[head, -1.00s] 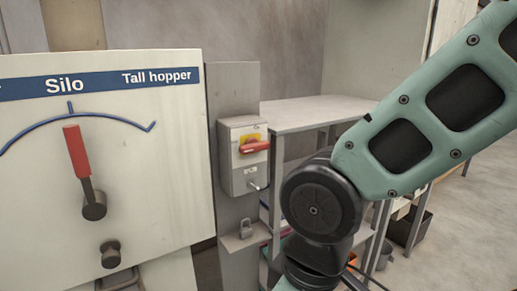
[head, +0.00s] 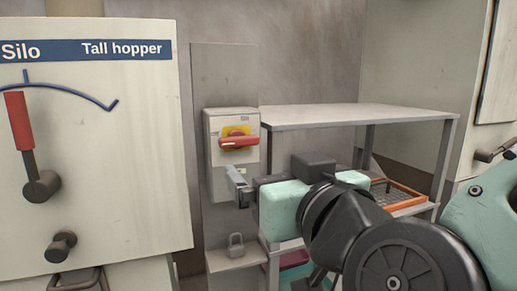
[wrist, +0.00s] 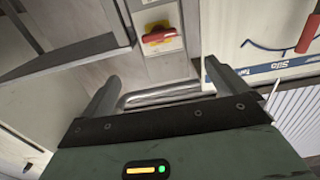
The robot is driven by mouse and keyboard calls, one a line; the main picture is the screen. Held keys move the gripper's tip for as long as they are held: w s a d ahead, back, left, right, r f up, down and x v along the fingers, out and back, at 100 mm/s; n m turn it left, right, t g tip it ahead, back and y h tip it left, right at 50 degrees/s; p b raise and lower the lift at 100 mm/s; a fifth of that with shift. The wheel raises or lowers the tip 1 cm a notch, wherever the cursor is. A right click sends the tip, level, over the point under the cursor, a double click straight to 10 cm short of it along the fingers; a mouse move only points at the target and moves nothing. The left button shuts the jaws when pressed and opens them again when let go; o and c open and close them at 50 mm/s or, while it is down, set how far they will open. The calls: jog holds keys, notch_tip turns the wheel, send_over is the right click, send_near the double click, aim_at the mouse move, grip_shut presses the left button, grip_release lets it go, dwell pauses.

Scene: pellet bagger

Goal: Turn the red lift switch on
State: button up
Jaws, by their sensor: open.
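The red lift switch (head: 239,142) is a red handle on a yellow plate, on the front of a grey box (head: 222,172) fixed to an upright grey post. Its handle lies roughly level. In the wrist view the red switch (wrist: 159,36) shows beyond the fingers, near the top middle. My gripper (head: 238,187) is just below and in front of the switch, apart from the handle, and covers the lower part of the box. In the wrist view my gripper (wrist: 163,78) has its two fingers spread, with nothing held between them.
A white panel (head: 120,150) marked Silo and Tall hopper, with a red-tipped lever (head: 20,125), stands left of the post. A padlock (head: 236,245) is on a small ledge below the box. A grey table (head: 350,115) stands to the right, with an orange-edged tray (head: 400,192) beneath.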

jog(key=p, duration=1)
send_near(240, 141)
jog(key=p+x, duration=0.3)
jog(key=x, duration=0.6)
jog(key=shift+w+r+p, duration=0.1)
jog(key=shift+w+p, duration=0.15)
jog(key=shift+p, duration=0.1)
jog(key=shift+c, duration=0.4)
jog(key=c, duration=0.9)
